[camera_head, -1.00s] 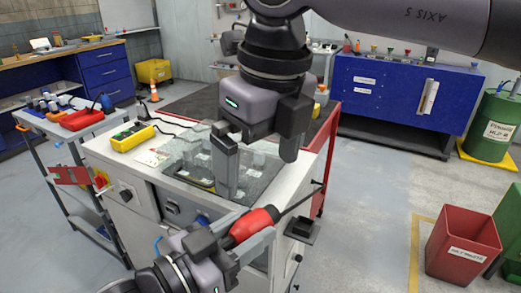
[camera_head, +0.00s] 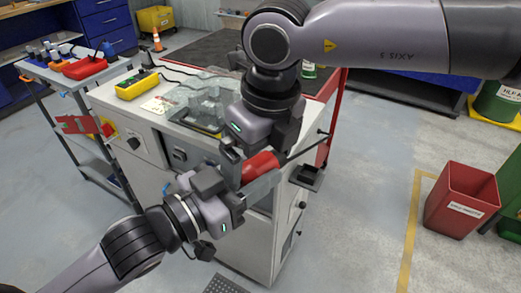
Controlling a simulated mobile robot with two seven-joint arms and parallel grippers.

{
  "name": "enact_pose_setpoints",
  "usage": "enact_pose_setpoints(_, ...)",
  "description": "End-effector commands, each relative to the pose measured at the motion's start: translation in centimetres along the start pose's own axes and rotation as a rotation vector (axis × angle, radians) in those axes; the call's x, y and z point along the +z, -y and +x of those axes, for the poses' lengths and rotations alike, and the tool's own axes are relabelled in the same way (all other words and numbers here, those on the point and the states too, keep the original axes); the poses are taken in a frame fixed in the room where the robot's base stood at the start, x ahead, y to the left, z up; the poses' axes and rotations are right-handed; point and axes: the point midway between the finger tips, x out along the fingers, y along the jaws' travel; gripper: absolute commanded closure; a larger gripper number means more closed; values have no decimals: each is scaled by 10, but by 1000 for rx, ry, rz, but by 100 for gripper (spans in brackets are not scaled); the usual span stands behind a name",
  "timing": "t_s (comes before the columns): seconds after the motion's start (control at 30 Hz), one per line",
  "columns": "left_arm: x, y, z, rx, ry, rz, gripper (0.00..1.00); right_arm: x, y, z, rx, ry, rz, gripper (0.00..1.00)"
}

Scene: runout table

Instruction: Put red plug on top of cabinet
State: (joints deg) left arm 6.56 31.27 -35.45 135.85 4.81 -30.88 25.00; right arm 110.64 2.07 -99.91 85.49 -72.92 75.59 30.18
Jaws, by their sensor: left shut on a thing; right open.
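The red plug (camera_head: 261,165) is a rounded red piece at the front right corner of the white cabinet (camera_head: 252,240). My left gripper (camera_head: 244,180), reaching up from the lower left, is shut on it; a grey finger lies along its lower side. My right gripper (camera_head: 258,152) comes down from above and is open, its fingers close around the plug's upper side. I cannot tell if they touch it. A thin black rod (camera_head: 305,146) runs from beside the plug to the upper right. The grippers hide part of the plug.
The cabinet's top carries a yellow box (camera_head: 138,85) and a clear cover (camera_head: 200,98) over parts. A trolley (camera_head: 62,88) with a red tray stands left. A red bin (camera_head: 462,200) stands on the floor right. Open floor lies between bin and cabinet.

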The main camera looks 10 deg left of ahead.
Motion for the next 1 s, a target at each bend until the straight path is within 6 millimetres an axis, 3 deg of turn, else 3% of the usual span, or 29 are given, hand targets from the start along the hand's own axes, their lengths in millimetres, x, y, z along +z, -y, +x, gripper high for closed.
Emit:
enact_pose_setpoints(0.03,-1,0,0,0,-2,0,100,0,0,0,0,0,0,3)
enact_pose_setpoints(0.17,-1,0,0,0,-2,0,100,0,0,0,1,0,-1,46)
enact_pose_setpoints(0.2,-1,0,0,0,-2,0,100,0,0,0,1,0,-1,47)
enact_pose_setpoints(0.23,-1,0,0,0,-2,1,51,0,-1,-1,1,1,-1,47)
enact_pose_setpoints(0.3,-1,0,0,0,-2,0,28,0,-1,-1,1,1,-1,47)
enact_pose_setpoints(0.33,-1,0,0,0,-2,0,24,0,-1,-1,1,1,-1,47)
enact_pose_setpoints(0.63,1,0,0,-1,-1,-7,24,0,0,-1,0,1,0,47)
enact_pose_setpoints(0.77,12,3,-4,-10,-10,-64,24,0,0,-1,0,1,0,47)
enact_pose_setpoints(0.9,46,13,-13,-62,-1,-164,24,0,0,-1,0,1,0,47)
enact_pose_setpoints(1.0,98,33,-22,-172,94,-165,24,0,0,-1,0,1,0,47)
